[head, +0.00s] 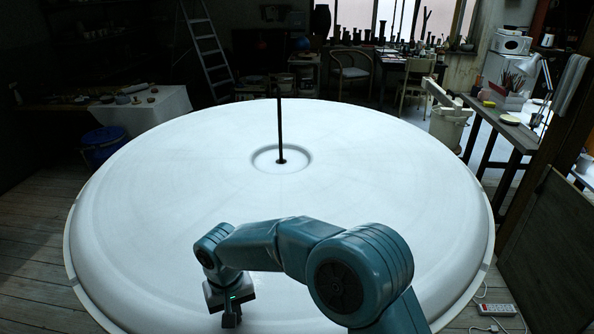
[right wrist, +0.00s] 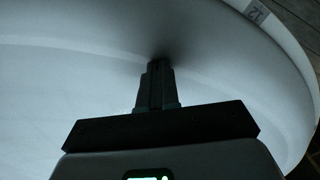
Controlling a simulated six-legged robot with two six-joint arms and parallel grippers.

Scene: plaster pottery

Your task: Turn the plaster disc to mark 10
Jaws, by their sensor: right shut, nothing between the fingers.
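The large white plaster disc (head: 200,170) fills the middle of the head view. A thin dark upright rod (head: 280,125) rises from the round hollow at its centre. My right gripper (head: 231,318) points down over the near part of the disc, left of my right arm. In the right wrist view the gripper (right wrist: 158,65) is shut and empty, its fingertips close to the disc surface (right wrist: 60,80). I cannot tell whether they touch it. Mark 10 is not readable. My left gripper is not in view.
A blue bucket (head: 103,147) stands left of the disc by a cloth-covered table (head: 160,103). A pale bin (head: 449,125) and a wooden workbench (head: 505,125) stand at the right. A power strip (head: 496,309) with cables lies on the floor at the lower right. The disc top is otherwise clear.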

